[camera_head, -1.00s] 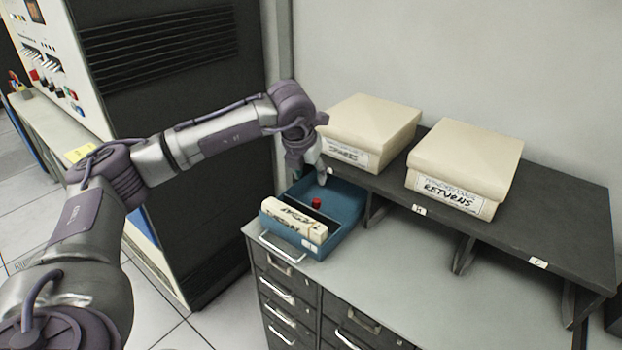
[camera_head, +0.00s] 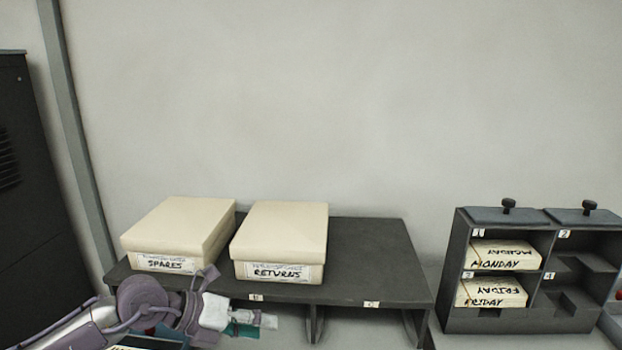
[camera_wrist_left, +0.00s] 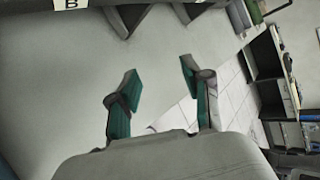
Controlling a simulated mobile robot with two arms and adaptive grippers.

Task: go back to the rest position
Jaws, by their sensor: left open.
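My left gripper (camera_head: 248,324) is in front of the dark shelf at the lower left of the head view. Its arm comes in from the lower left. In the left wrist view its two fingers (camera_wrist_left: 158,88) stand apart with nothing between them. They point over a bare grey surface. My right gripper is in neither view.
Cream boxes marked SPARES (camera_head: 180,234) and RETURNS (camera_head: 281,241) sit on the dark shelf (camera_head: 372,262). A dark rack (camera_head: 450,290) at right holds card decks marked MONDAY (camera_head: 505,256) and FRIDAY (camera_head: 492,293); compartments 2 and 4 look empty. A blue tray edge (camera_head: 160,342) shows at bottom left.

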